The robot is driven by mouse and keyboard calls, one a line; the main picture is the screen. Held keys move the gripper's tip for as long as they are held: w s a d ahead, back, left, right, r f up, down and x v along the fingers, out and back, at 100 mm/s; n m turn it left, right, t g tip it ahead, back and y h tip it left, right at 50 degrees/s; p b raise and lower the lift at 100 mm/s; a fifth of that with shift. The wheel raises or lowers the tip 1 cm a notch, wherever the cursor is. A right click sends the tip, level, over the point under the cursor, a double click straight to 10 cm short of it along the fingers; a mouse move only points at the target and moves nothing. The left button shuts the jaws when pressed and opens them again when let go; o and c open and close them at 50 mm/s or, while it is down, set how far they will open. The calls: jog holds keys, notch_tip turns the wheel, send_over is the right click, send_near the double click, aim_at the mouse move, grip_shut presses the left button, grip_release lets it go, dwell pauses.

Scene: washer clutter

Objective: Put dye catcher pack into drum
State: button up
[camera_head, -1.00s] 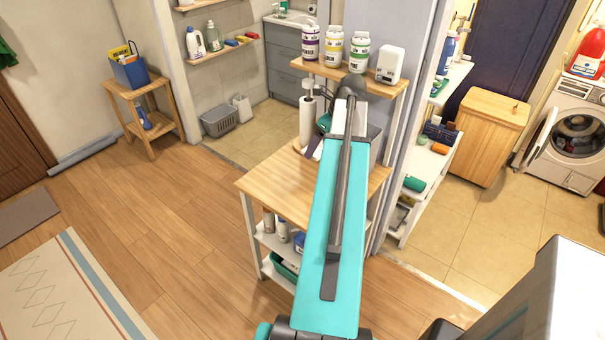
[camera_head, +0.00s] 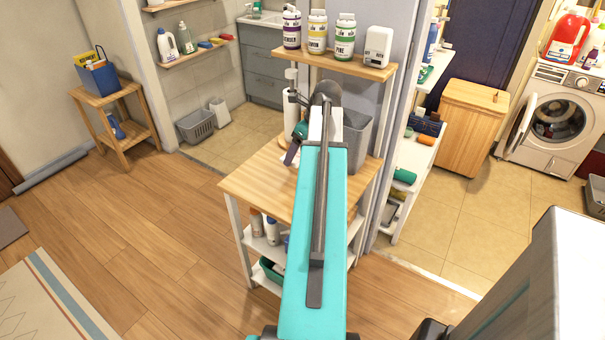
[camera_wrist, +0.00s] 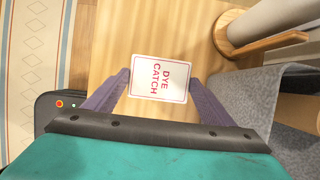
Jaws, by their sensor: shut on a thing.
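The dye catcher pack (camera_wrist: 160,88) is a small white card with red "DYE CATCH" print. In the wrist view it sits between the two purple fingers of my gripper (camera_wrist: 159,76), which is shut on it above a wooden top. In the head view my gripper (camera_head: 291,154) is partly hidden behind my arm over the wooden trolley, and I cannot make out the pack there. The washer (camera_head: 548,156) stands far right, its round door (camera_head: 522,124) swung open to the left. The dark drum opening (camera_head: 560,121) faces the room, well away from my gripper.
The wooden-topped trolley (camera_head: 247,181) holds a paper roll on a stand (camera_wrist: 235,35) and a grey bin (camera_head: 357,137). A wall shelf (camera_head: 345,64) with bottles is above. A wall end and white shelves (camera_head: 411,157) lie between trolley and washer.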

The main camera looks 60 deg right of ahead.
jog(key=shift+w+a, duration=0.1)
jog(key=shift+w, duration=0.05)
jog(key=shift+f, duration=0.5)
jog(key=shift+f+p, duration=0.35)
jog(key=shift+f, duration=2.25)
jog(key=shift+f, duration=0.1)
jog(key=shift+f, duration=1.8)
jog(key=shift+f, duration=0.1)
jog(key=o, duration=1.1)
